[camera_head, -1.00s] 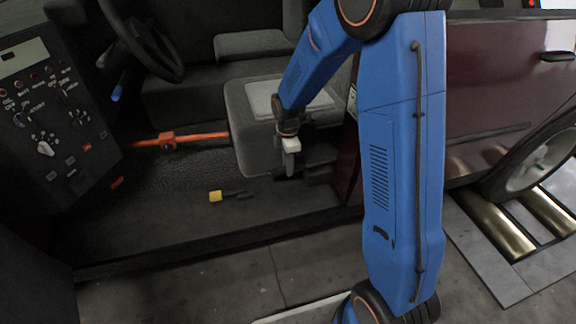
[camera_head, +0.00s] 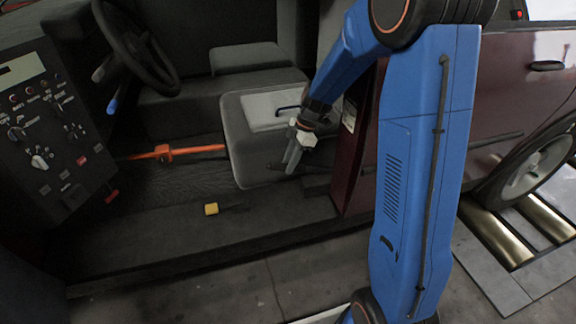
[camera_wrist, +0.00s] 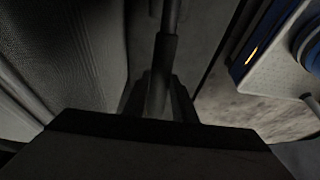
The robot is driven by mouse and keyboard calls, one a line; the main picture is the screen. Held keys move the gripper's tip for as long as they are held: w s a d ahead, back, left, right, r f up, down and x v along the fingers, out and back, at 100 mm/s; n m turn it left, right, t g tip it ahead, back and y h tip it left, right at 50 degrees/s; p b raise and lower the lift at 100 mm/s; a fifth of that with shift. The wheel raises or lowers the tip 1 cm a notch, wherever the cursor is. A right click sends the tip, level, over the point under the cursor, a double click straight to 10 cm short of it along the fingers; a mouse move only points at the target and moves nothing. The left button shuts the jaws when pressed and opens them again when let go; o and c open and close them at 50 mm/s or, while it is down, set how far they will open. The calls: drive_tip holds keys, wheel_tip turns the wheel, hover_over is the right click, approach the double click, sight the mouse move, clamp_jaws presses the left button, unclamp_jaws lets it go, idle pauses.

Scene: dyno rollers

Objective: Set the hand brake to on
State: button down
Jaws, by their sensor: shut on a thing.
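The hand brake looks like a dark lever beside the grey seat (camera_head: 236,130); its tip (camera_head: 271,167) shows just left of my fingers in the head view. In the wrist view a dark bar with a thicker sleeve (camera_wrist: 162,65), apparently this lever, runs up from my gripper (camera_wrist: 160,105). My gripper (camera_head: 293,156) points down and left at the seat's near side, its fingers closed around the lever. The contact and the lever's base are dark and mostly hidden, so its exact angle is hard to tell.
An orange bar (camera_head: 190,150) crosses the footwell left of the seat. A yellow-ended item (camera_head: 211,209) lies on the car floor. A control box (camera_head: 45,130) stands at left, the steering wheel (camera_head: 140,45) behind. The dark red door pillar (camera_head: 358,155) is close to my arm.

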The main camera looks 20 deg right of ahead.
drive_tip(key=c, duration=1.5)
unclamp_jaws()
drive_tip(key=shift+d, duration=0.1)
drive_tip(key=shift+o, duration=0.2)
wheel_tip(320, 180, up, 10)
